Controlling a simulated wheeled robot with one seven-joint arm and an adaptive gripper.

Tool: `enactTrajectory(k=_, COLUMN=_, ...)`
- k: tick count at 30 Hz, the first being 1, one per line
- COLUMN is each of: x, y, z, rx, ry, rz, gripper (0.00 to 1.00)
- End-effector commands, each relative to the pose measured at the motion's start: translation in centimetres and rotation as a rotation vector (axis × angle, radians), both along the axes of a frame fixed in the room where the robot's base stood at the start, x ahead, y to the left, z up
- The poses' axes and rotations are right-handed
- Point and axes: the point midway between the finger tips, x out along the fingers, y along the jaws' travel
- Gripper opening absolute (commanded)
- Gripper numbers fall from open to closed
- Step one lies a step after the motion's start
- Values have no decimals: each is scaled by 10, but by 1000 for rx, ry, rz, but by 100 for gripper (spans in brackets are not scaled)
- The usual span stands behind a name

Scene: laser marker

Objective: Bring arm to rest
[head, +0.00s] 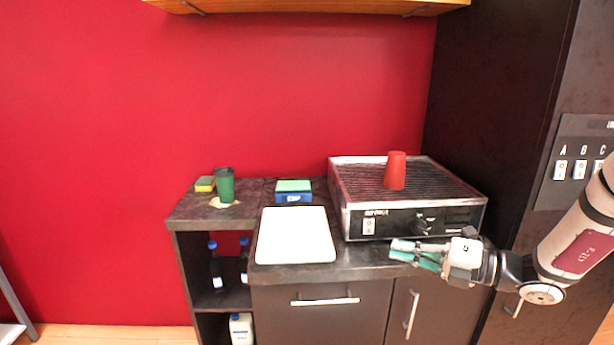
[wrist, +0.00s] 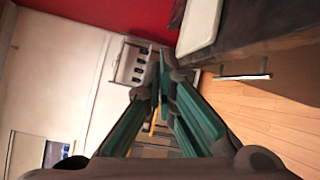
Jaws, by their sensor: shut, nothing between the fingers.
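My gripper (head: 418,253) is at the front right of the counter in the head view, in front of the black machine, pointing left. Its teal fingers are shut and hold nothing. In the wrist view the fingertips of my gripper (wrist: 160,75) come together in front of a wall and the cabinet side. My arm reaches in from the right edge of the head view.
The black machine (head: 372,224) carries a red cup (head: 395,171). A white tray (head: 295,235) lies left of it. A switch panel (head: 583,160) is at right.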

Motion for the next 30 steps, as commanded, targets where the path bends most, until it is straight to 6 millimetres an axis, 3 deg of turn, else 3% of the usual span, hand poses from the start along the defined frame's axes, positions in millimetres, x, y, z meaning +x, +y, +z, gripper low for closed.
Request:
enactTrajectory(k=1, x=-15, y=21, z=15, rx=-106, ry=-68, rz=84, gripper=0)
enactTrajectory(k=6, x=-75, y=73, z=38, rx=-454, ry=-330, rz=380, gripper=0)
enactTrajectory(k=13, x=-157, y=105, z=57, rx=-853, ry=-736, rz=805, gripper=0)
enactTrajectory(k=21, x=-239, y=98, z=75, rx=-1220, ry=-1261, rz=1338, gripper=0)
enactTrajectory(k=30, x=-296, y=59, z=104, rx=-1481, ry=-1829, rz=1974, gripper=0)
